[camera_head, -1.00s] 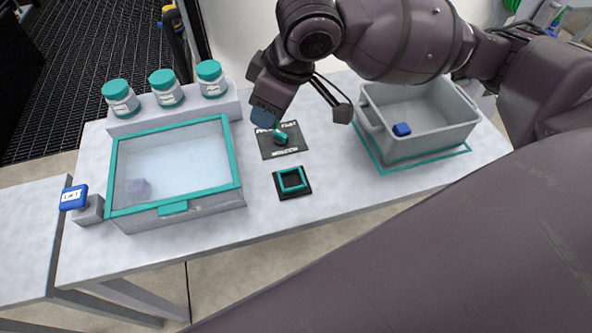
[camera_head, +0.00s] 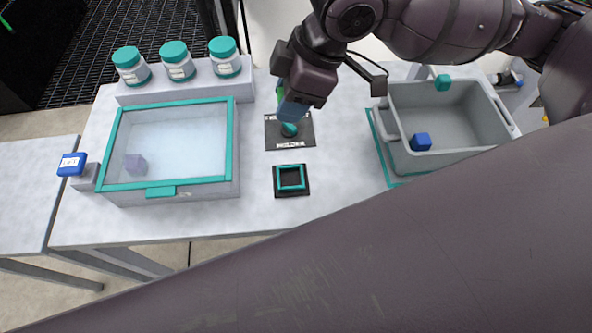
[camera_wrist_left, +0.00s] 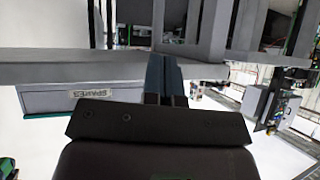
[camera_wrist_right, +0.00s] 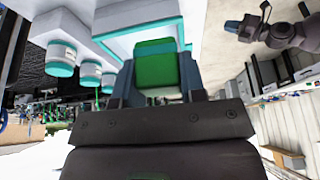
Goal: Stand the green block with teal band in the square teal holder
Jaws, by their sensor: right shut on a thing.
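The green block with teal band (camera_wrist_right: 157,72) is held between the fingers of my right gripper (camera_wrist_right: 157,88) in the right wrist view. In the head view my right gripper (camera_head: 288,104) hangs above the black labelled plate, and a bit of green shows beside its fingers; the rest of the block is hidden. The square teal holder (camera_head: 291,188), a teal frame on a black base, stands on the table nearer than the plate, apart from the gripper, with nothing in it.
The black plate (camera_head: 274,138) bears a teal piece (camera_head: 289,130). Left is a teal-rimmed case (camera_head: 236,145), with several jars (camera_head: 178,62) behind. Right is a grey bin (camera_head: 400,163) with a blue cube (camera_head: 421,142); a teal cube (camera_head: 442,82) shows at its back rim.

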